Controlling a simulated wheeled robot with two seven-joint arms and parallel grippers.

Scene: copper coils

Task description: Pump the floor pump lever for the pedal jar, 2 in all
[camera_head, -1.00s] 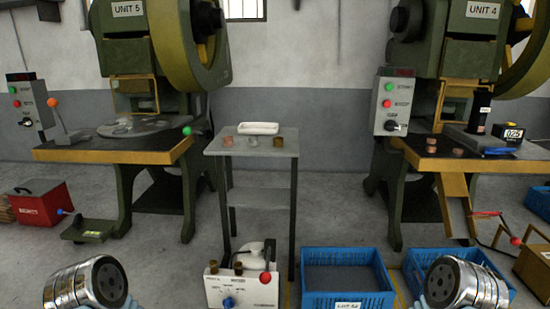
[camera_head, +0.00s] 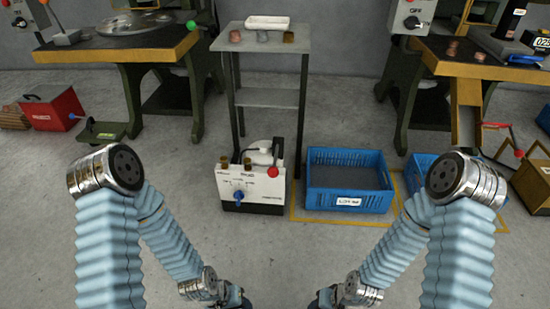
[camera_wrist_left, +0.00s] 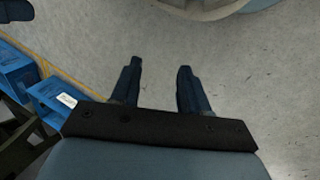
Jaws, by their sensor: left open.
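No lever is labelled clearly as the pump. A white floor unit (camera_head: 247,187) with a blue knob, a pale rounded vessel (camera_head: 262,153) and a red ball (camera_head: 273,172) stands mid-floor. A red-balled lever (camera_head: 516,140) is at the right. My left gripper (camera_wrist_left: 158,66) is open and empty over bare floor in the left wrist view. In the head view both arms fold low at the bottom; my right gripper (camera_head: 325,299) is mostly cut off there.
A grey stand (camera_head: 265,40) is behind the unit. A red box (camera_head: 50,106) is at left. Press tables flank the stand. Floor in front is clear.

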